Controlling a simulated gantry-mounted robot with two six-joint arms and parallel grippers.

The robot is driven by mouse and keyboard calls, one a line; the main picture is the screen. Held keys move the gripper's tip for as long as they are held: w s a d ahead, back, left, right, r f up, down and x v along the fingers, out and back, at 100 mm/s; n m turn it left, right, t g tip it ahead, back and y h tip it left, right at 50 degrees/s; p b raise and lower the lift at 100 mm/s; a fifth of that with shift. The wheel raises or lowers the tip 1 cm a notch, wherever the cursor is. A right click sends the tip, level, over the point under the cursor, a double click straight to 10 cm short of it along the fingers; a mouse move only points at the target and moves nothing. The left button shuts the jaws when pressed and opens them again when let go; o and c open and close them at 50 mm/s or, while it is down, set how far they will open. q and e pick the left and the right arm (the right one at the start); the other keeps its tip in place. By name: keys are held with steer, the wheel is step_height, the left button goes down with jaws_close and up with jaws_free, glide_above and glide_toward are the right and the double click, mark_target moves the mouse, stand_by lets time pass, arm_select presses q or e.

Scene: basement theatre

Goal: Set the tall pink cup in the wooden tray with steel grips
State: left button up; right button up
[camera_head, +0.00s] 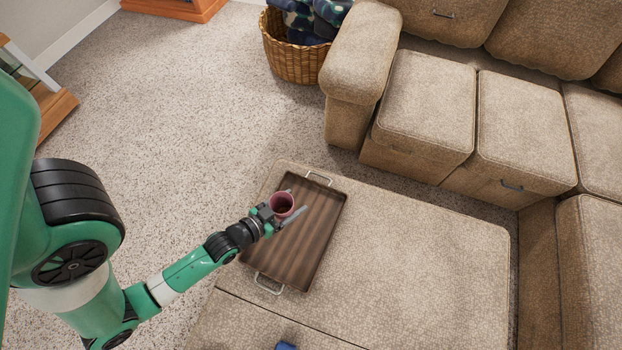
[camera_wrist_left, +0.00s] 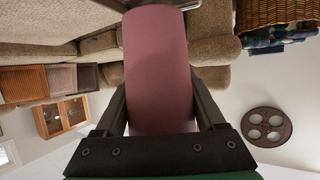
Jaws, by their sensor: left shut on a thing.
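The tall pink cup (camera_head: 272,202) is in the jaws of my left gripper (camera_head: 281,214), over the left part of the wooden tray (camera_head: 302,256) with steel grips. In the left wrist view the cup (camera_wrist_left: 158,70) fills the middle, its pink side between the two dark fingers of the gripper (camera_wrist_left: 160,100). In the head view I look down into its open mouth. Whether its base touches the tray is hidden. The tray lies on the beige ottoman seat, with one grip at its far end and one at its near end. My right gripper is not in view.
The ottoman (camera_head: 420,260) is bare to the right of the tray. A beige sofa (camera_head: 425,110) stands behind and to the right. A wicker basket (camera_head: 293,58) with blue cloths stands on the carpet at the back. A small blue thing (camera_head: 286,346) shows at the bottom edge.

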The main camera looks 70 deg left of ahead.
arm_select(q)
steer(key=w+a+f+b, duration=0.1)
steer(key=w+f+b, duration=0.2)
steer(key=w+a+f+b, duration=0.2)
steer(key=f+b, duration=0.1)
steer(key=f, duration=0.1)
steer(key=w+a+f+b, duration=0.2)
steer(key=w+f+b, duration=0.1)
steer(key=f, duration=0.1)
steer(key=shift+w+a+f, duration=0.1)
steer(key=shift+w+f, duration=0.15)
steer(key=shift+w, duration=0.05)
steer(key=shift+r, duration=0.15)
steer(key=o, duration=1.3)
steer(key=shift+c, duration=0.2)
